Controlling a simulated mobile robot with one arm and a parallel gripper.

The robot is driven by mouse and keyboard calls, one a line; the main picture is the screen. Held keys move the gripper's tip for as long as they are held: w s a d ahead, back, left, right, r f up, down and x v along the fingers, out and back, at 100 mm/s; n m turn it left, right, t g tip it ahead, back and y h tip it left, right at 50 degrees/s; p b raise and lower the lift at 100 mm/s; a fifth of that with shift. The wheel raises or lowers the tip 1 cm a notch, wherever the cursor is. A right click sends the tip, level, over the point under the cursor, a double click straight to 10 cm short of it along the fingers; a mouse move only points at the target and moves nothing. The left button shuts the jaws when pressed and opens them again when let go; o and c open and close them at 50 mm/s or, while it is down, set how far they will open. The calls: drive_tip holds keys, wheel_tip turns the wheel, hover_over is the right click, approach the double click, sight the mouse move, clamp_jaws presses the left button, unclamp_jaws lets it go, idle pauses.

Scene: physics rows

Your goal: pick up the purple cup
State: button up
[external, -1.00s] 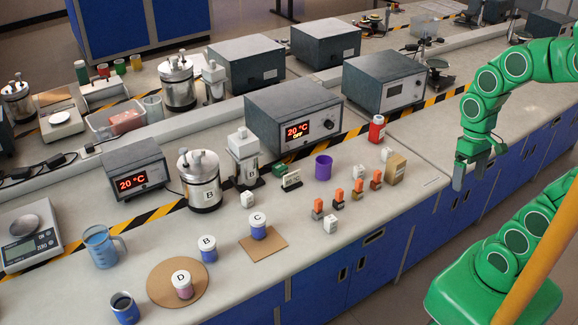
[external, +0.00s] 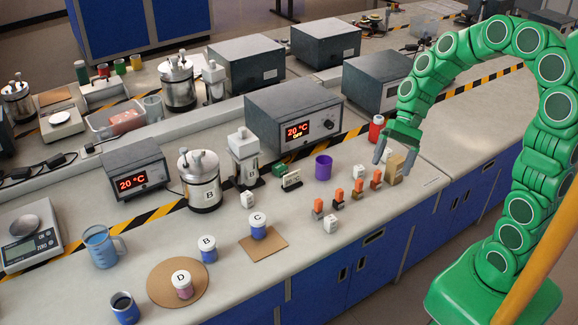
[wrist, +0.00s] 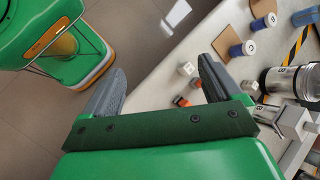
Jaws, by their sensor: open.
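The purple cup (external: 323,167) stands upright on the bench, in front of the grey heater box with the lit display. My gripper (external: 391,158) is open and empty, above the bench's right part, near the tan box and to the right of the cup. In the wrist view my gripper's two grey fingers (wrist: 160,88) are spread apart with nothing between them but the bench edge and floor behind. I cannot make out the purple cup in the wrist view.
Several orange-topped blocks (external: 358,190) and a white cube (external: 330,224) stand in front of the cup. A tan box (external: 396,170) and a red bottle (external: 376,129) are to its right. A small sign (external: 291,181) stands left of it. The bench right of the tan box is clear.

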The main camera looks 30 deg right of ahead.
drive_tip(key=w+a+f+m+y, duration=0.1)
drive_tip(key=w+f+m+y, duration=0.2)
drive_tip(key=w, duration=0.6)
drive_tip(key=m+t+y, duration=0.3)
drive_tip(key=m+t, duration=0.3)
drive_tip(key=m, duration=0.5)
approach(331, 160)
drive_tip(key=x, duration=0.5)
drive_tip(key=shift+f, duration=0.25)
drive_tip(key=shift+f+m, duration=0.15)
drive_tip(key=shift+m, duration=0.15)
drive_tip(key=shift+w+a+f, duration=0.1)
drive_tip(key=shift+w+a, duration=0.05)
drive_tip(key=shift+a, duration=0.15)
drive_tip(key=shift+x, duration=3.5)
drive_tip(key=shift+w, duration=0.1)
drive_tip(key=c, duration=1.1)
